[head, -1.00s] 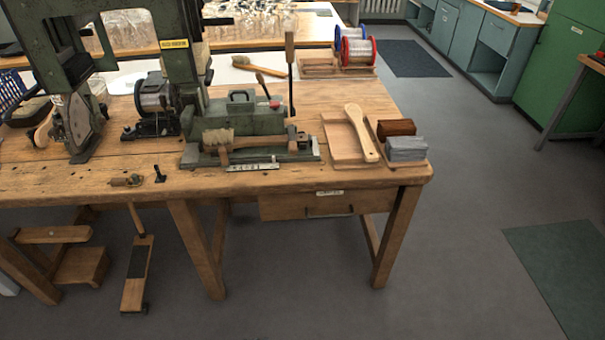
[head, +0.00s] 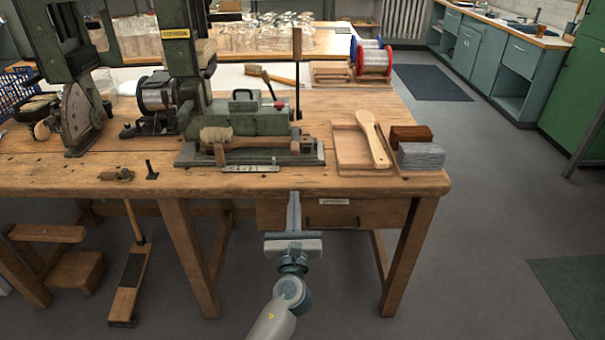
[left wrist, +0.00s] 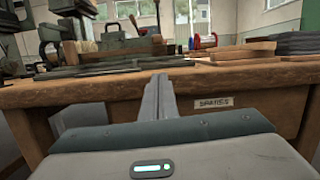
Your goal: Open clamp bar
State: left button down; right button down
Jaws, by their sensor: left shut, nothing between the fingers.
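The green metal fixture (head: 258,122) stands near the front edge of the workbench. A tall dark lever with a wooden grip (head: 297,46) rises upright at its right end; I cannot tell whether it is the clamp bar's own handle. A pale bristle tuft (head: 216,135) and a wooden handle lie along the fixture's front. My left gripper (head: 294,196) is shut and empty, in front of the bench edge by the drawer and below the fixture. Its closed fingers also show in the left wrist view (left wrist: 160,88), apart from the fixture. My right gripper is out of view.
A wooden tray (head: 350,150) with a wooden paddle (head: 373,138) lies right of the fixture, beside a brown block (head: 410,133) and a grey block (head: 421,155). A green machine (head: 180,60) stands behind to the left. Wire spools (head: 372,60) stand at the back.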

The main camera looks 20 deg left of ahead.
aim_at(295, 177)
pick_arm(q)
notch_tip(295, 177, up, 2)
jog(key=shift+y, duration=0.3)
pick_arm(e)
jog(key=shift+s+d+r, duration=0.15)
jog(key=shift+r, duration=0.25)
pick_arm(q)
jog(key=x, duration=0.8)
jog(key=shift+w+a+r, duration=0.1)
jog(key=shift+w+r, duration=0.05)
jog(key=shift+w, duration=0.2)
jog(key=shift+w+a+r, duration=0.15)
jog(key=shift+w, duration=0.45)
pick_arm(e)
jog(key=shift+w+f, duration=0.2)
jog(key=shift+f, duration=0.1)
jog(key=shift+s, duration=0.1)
